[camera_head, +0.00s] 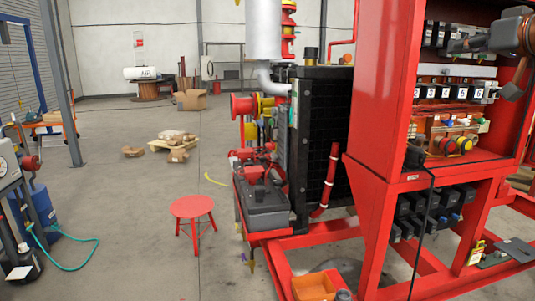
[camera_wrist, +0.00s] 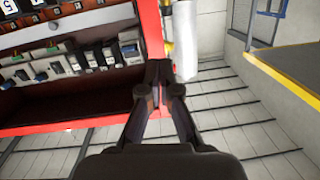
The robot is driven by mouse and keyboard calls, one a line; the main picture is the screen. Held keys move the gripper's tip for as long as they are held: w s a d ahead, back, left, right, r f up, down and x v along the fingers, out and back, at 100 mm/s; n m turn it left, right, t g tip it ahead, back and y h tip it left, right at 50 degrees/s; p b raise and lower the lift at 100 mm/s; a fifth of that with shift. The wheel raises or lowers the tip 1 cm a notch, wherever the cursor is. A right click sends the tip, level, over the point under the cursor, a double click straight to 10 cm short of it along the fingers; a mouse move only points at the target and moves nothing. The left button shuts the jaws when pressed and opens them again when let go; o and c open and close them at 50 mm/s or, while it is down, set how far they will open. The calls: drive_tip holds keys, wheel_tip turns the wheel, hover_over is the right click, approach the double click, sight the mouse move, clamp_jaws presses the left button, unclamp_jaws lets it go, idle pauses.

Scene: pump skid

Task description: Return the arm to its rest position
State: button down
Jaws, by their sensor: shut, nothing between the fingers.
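My gripper (camera_wrist: 160,72) shows in the wrist view with its two dark fingers together and nothing between them. Behind the fingertips is a red upright edge of the cabinet (camera_wrist: 150,35); I cannot tell how far off it is. In the head view my arm (camera_head: 512,32) reaches in at the upper right, in front of the open red cabinet (camera_head: 385,90). The dark end of the arm points left, close to the upper row of switches; its fingers are not clear there.
Numbered blocks (camera_head: 455,92) and rows of switches (camera_wrist: 75,62) sit in the cabinet. A black cable (camera_head: 432,215) hangs down its front. A red stool (camera_head: 192,208) and a battery (camera_head: 265,208) are left of it. The floor at the left middle is open.

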drive_tip(key=a+f+m+g+p, duration=0.1)
drive_tip(key=a+f+g+p, duration=0.3)
drive_tip(key=a+f, duration=0.9)
drive_tip(key=s+a+f+g, duration=0.6)
drive_tip(key=s+a+f, duration=0.2)
drive_tip(key=f, duration=0.4)
drive_tip(key=s+f+g+h+p, duration=0.1)
drive_tip(key=s+f+g, duration=0.1)
drive_tip(key=s+f, duration=0.4)
drive_tip(key=s+f+g+h+p, duration=0.2)
drive_tip(key=s+f, duration=0.5)
drive_tip(key=s, duration=0.6)
drive_tip(key=s+f+m+g+h+p, duration=0.1)
drive_tip(key=s+f+g+p, duration=0.1)
drive_tip(key=s+f, duration=0.4)
drive_tip(key=s+g, duration=0.1)
drive_tip(key=s, duration=0.3)
drive_tip(key=shift+d+f+h, duration=0.15)
drive_tip(key=shift+d+h, duration=0.2)
drive_tip(key=shift+h, duration=0.05)
drive_tip(key=shift+a, duration=0.15)
